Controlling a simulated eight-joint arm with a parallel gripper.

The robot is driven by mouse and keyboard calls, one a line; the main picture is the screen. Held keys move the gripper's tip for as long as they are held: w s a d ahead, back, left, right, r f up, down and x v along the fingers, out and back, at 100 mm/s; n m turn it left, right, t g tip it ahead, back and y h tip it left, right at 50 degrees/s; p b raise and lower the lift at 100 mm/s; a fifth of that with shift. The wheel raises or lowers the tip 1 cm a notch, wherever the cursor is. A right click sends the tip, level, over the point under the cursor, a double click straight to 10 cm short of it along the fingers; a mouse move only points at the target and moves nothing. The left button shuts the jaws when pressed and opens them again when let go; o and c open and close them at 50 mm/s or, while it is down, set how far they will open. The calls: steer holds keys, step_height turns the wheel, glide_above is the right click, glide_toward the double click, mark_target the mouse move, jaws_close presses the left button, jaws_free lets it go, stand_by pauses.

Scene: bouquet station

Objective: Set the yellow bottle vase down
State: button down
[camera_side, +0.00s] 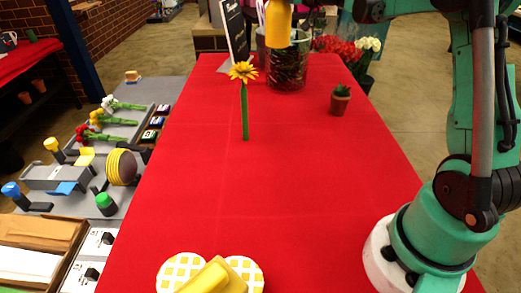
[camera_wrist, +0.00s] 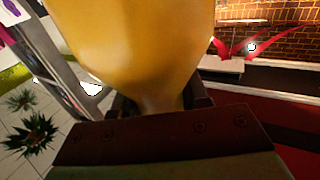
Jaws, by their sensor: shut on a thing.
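The yellow bottle vase (camera_wrist: 145,45) fills the upper middle of the wrist view. Its narrow neck lies between the dark fingers of my gripper (camera_wrist: 158,102), which is shut on it. In the side view the yellow vase (camera_side: 278,24) shows at the top edge, cut off above. It overlaps the round glass vase (camera_side: 287,68) in the line of sight; I cannot tell the gap between them. My gripper is outside the side view.
A yellow flower (camera_side: 243,98) with a green stem is on the red table (camera_side: 300,180). A small potted cactus (camera_side: 340,99) stands at right, and a dark sign (camera_side: 235,32) at the back. Waffle-patterned discs and a yellow block (camera_side: 213,276) lie in front. The table's middle is clear.

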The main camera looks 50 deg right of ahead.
steer(key=shift+a+r+h, duration=0.15)
steer(key=shift+a+h, duration=0.15)
steer(key=shift+a, duration=0.05)
steer(key=s+a+f+m+h, duration=0.55)
steer(key=s+a+h, duration=0.2)
steer(key=s, duration=0.25)
steer(key=s+a+f+n+y, duration=0.1)
steer(key=a+n+y, duration=0.1)
steer(key=a, duration=0.8)
steer(key=shift+s+a+f+t, duration=0.3)
steer(key=shift+s+f+t, duration=0.1)
steer(key=shift+y, duration=0.25)
